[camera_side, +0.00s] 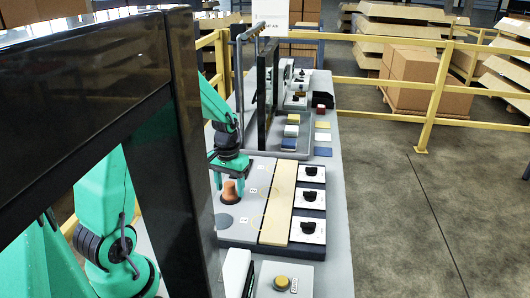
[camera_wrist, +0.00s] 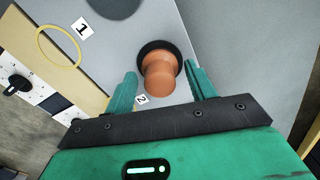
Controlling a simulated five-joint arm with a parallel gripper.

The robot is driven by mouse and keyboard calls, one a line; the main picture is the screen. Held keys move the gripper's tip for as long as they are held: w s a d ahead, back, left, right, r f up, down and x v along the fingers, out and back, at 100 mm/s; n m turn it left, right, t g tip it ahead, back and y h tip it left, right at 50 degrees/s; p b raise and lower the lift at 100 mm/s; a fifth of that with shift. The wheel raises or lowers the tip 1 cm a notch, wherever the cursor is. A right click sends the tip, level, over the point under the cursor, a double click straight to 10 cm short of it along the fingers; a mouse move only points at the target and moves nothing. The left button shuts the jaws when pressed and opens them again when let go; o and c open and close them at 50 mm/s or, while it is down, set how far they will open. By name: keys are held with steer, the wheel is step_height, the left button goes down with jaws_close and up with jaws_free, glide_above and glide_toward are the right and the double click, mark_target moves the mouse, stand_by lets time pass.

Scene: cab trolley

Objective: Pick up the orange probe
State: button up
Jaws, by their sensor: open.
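The orange probe (camera_side: 229,191) stands in a dark round spot on the grey panel (camera_side: 240,215) in the side view. In the wrist view the probe (camera_wrist: 160,75) lies between my two green fingers, near their tips, with a dark ring around its far end. My gripper (camera_side: 230,175) is above the probe in the side view. In the wrist view my gripper (camera_wrist: 163,83) is open, with a gap between each finger and the probe. No contact shows.
A tan strip (camera_side: 279,205) and several black knobs on white plates (camera_side: 311,201) lie right of the panel. A yellow ring (camera_wrist: 58,46) and an empty dark spot (camera_wrist: 113,6) are near the probe. A black upright panel (camera_side: 265,92) stands behind. A white box with a yellow button (camera_side: 281,281) is in front.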

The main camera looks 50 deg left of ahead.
mark_target(230, 183)
stand_by(0.3)
steer(key=c, duration=1.1)
steer(key=shift+r, duration=0.15)
steer(key=shift+r, duration=0.5)
steer(key=r, duration=0.3)
steer(key=shift+d+r, duration=0.1)
steer(key=shift+d, duration=0.1)
steer(key=d+r, duration=0.2)
steer(key=d, duration=0.1)
steer(key=d+r, duration=0.2)
steer(key=d, duration=0.2)
steer(key=s+d+r, duration=0.1)
steer(key=d+r, duration=0.1)
steer(key=d, duration=0.2)
steer(key=shift+s+d+r, duration=0.1)
steer(key=shift+d+r, duration=0.05)
steer(key=shift+r, duration=0.1)
